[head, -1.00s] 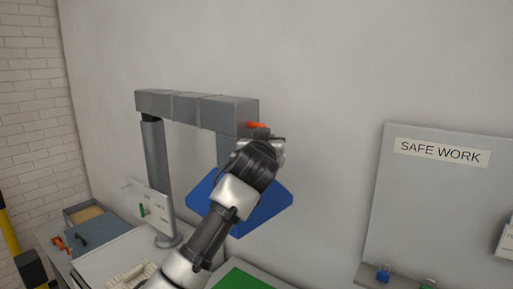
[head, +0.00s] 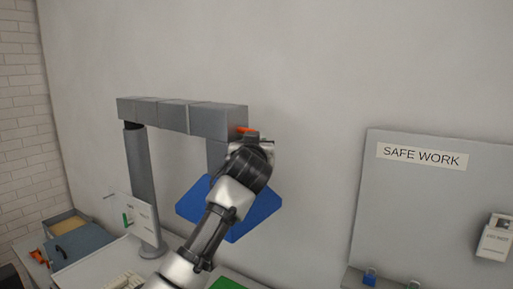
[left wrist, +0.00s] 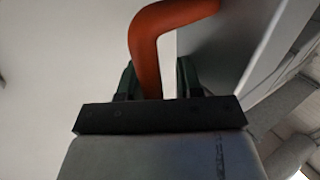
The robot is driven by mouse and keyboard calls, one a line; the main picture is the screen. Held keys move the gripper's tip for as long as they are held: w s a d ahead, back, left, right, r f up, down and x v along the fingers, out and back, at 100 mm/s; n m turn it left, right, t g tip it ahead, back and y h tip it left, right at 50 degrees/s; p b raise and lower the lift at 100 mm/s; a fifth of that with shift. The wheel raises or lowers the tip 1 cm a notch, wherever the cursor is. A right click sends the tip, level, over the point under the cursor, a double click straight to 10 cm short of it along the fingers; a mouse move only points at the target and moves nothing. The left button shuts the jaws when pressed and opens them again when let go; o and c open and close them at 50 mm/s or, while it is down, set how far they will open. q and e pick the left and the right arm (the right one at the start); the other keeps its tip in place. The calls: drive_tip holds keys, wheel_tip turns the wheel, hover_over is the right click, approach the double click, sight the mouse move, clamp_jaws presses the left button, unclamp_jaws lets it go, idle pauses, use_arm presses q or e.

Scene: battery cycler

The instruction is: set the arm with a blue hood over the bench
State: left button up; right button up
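The jointed grey arm (head: 168,115) stands on a grey post (head: 143,190) and reaches right along the wall. Its blue hood (head: 257,212) hangs below the right end, partly hidden by my left arm. My left gripper (head: 254,142) is at that end, by the orange handle (head: 243,130). In the left wrist view, the bent orange handle (left wrist: 146,55) runs between the dark green fingers of my left gripper (left wrist: 158,78). It is close to the left finger, with a gap to the right one, so the gripper looks open around it. My right gripper is not in view.
The bench (head: 90,270) lies below, with a keyboard (head: 125,281) and a green mat (head: 227,284) partly in view. A screen (head: 132,215) stands by the post. A grey "SAFE WORK" board (head: 410,215) is at right. An open box (head: 63,223) is at far left.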

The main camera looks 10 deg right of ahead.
use_arm(q)
drive_tip(key=shift+a, duration=0.15)
drive_tip(key=shift+f, duration=0.2)
drive_tip(key=shift+s+a+f+b, duration=0.1)
drive_tip(key=shift+s+f+b, duration=0.05)
drive_tip(key=shift+s+b, duration=0.4)
drive_tip(key=b+v, duration=0.5)
drive_tip(key=v, duration=0.4)
drive_tip(key=shift+s+r, duration=0.3)
drive_tip(key=shift+s, duration=0.1)
